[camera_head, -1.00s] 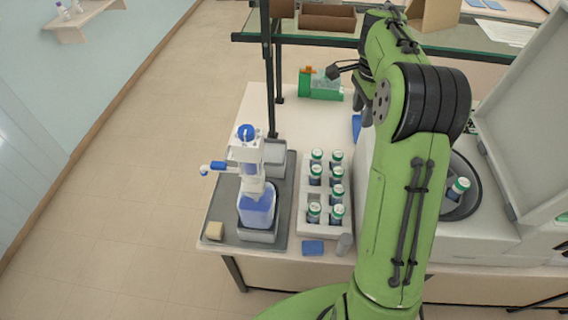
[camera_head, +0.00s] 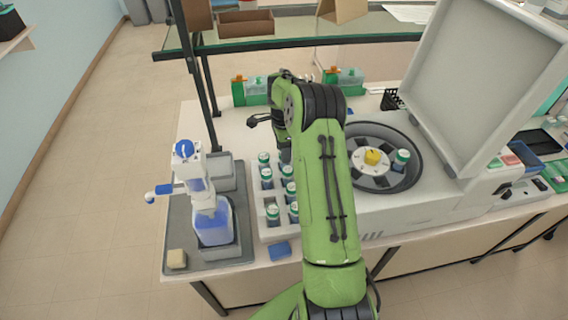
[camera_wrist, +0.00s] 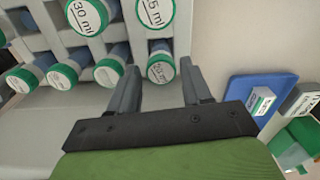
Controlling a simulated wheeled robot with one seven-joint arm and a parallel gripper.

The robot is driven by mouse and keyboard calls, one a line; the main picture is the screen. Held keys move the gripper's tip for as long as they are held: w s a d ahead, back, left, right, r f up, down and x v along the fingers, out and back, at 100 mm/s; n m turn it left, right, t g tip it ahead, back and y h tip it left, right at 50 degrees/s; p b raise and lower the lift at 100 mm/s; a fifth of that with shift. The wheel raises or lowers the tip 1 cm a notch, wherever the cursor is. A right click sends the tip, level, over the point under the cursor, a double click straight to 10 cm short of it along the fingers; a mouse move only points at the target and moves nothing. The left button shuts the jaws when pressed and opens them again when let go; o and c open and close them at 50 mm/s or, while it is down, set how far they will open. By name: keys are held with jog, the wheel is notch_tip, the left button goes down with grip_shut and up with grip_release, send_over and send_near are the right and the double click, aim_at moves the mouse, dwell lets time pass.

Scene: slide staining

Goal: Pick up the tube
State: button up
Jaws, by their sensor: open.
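Several tubes with white and green caps stand in a white rack (camera_head: 266,236) on the table. Another tube (camera_head: 400,161) sits in the round rotor of the open centrifuge. In the wrist view, my gripper (camera_wrist: 160,72) is open, with its two dark fingers apart. One capped tube (camera_wrist: 161,62) of the rack shows between the fingertips, its lettering partly readable. Other caps (camera_wrist: 87,16) lie to the left of and beyond the fingers. I cannot tell the depth between fingers and tube. In the head view my arm hides most of the gripper and the rack's right side.
The centrifuge (camera_head: 440,205) with its raised lid (camera_head: 485,75) stands right of my arm. A bottle device (camera_head: 212,222) stands on a grey tray (camera_head: 178,225) left of the rack. A glass shelf (camera_head: 300,41) spans the back. A blue item (camera_wrist: 250,92) lies right of the fingers.

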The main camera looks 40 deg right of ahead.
notch_tip(320, 180, down, 2)
jog(key=shift+f, duration=0.25)
jog(key=shift+r, duration=0.1)
jog(key=c, duration=0.8)
